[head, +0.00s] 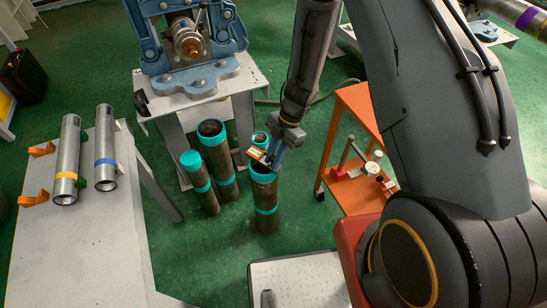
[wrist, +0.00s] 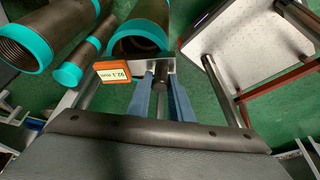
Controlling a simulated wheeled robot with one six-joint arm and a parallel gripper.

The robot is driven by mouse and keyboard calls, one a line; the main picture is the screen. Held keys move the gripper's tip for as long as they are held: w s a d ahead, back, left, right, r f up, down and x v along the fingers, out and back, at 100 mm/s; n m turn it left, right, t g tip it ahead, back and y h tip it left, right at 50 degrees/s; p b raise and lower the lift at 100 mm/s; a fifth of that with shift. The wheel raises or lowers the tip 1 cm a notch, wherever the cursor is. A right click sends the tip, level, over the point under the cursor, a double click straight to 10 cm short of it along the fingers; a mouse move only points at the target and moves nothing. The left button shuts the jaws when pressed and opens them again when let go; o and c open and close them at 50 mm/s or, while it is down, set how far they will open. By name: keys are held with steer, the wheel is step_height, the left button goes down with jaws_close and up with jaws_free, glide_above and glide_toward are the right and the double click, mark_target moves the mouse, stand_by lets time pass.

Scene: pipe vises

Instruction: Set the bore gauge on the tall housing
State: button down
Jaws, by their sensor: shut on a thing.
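My gripper (head: 275,156) is shut on the bore gauge, which has an orange-framed display (head: 256,154). In the wrist view the blue fingers (wrist: 164,100) grip its metal body, and the display (wrist: 114,70) reads 92.1 mm. The gauge is over the rim of the front brown housing (head: 266,212), which is upright with teal bands and an open top. In the wrist view this mouth (wrist: 138,45) lies just beyond the gauge, partly hidden by it. I cannot tell whether they touch, or surely which housing is the tall one.
Other brown housings stand close by: one open (head: 220,165), one with a teal cap (head: 198,182), one mostly hidden behind. An orange cart (head: 350,135) with a dial instrument is right. A bench (head: 85,245) with two steel tubes is left. A blue vise (head: 190,45) stands behind.

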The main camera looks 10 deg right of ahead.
steer(key=shift+f, duration=0.15)
steer(key=c, duration=1.5)
jaws_free()
steer(key=shift+r+p, duration=3)
steer(key=shift+r, duration=0.5)
